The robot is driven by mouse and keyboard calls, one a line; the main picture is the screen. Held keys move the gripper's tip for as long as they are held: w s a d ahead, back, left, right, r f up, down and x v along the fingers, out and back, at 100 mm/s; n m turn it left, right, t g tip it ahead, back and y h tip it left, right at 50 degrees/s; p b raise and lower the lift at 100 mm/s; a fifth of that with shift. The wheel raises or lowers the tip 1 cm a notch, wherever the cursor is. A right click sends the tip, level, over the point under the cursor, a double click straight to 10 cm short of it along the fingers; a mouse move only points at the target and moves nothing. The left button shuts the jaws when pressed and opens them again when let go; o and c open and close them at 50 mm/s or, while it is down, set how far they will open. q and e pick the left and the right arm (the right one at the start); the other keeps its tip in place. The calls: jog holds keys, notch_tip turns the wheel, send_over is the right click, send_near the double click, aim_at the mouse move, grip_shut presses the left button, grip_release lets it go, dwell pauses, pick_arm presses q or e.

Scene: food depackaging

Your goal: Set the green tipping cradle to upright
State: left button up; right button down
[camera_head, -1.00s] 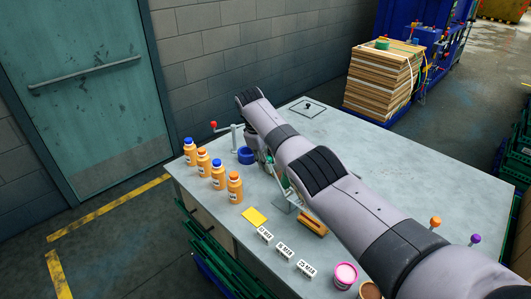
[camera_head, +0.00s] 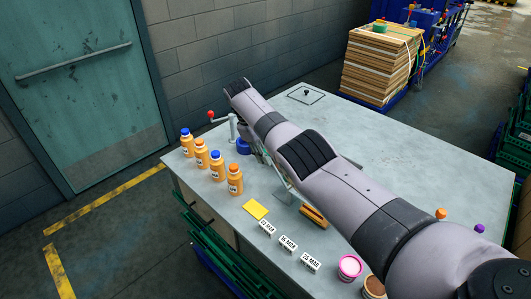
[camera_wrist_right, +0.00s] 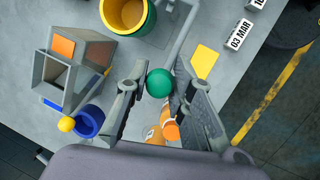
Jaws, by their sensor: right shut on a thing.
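In the right wrist view, a green round cradle (camera_wrist_right: 149,24) with a yellow inside shows at the top edge, cut off by the frame. A grey arm (camera_wrist_right: 181,38) runs beside it. My right gripper (camera_wrist_right: 160,84) is shut on a green ball knob (camera_wrist_right: 159,83), with one finger on either side. In the head view, my right arm crosses the table and hides most of the cradle; a bit of the right gripper (camera_head: 267,157) shows beside the arm. I cannot tell the cradle's exact tilt. My left gripper is not in view.
Several orange bottles (camera_head: 235,180) stand along the table's left edge. A yellow card (camera_head: 255,209), date labels (camera_head: 288,245) and a pink tub (camera_head: 349,268) lie nearer the front. A blue cup (camera_wrist_right: 89,121) and grey bins (camera_wrist_right: 62,78) are close to the gripper.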

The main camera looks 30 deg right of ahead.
jog(key=c, duration=1.9)
grip_release()
jog(key=shift+s+f, duration=0.1)
jog(key=o, duration=0.5)
jog(key=shift+w, duration=0.2)
jog(key=shift+s, duration=0.1)
jog(key=s+v, duration=0.1)
jog(key=v, duration=0.6)
jog(key=shift+w+r, duration=0.3)
jog(key=shift+w, duration=0.25)
jog(key=shift+a, duration=0.1)
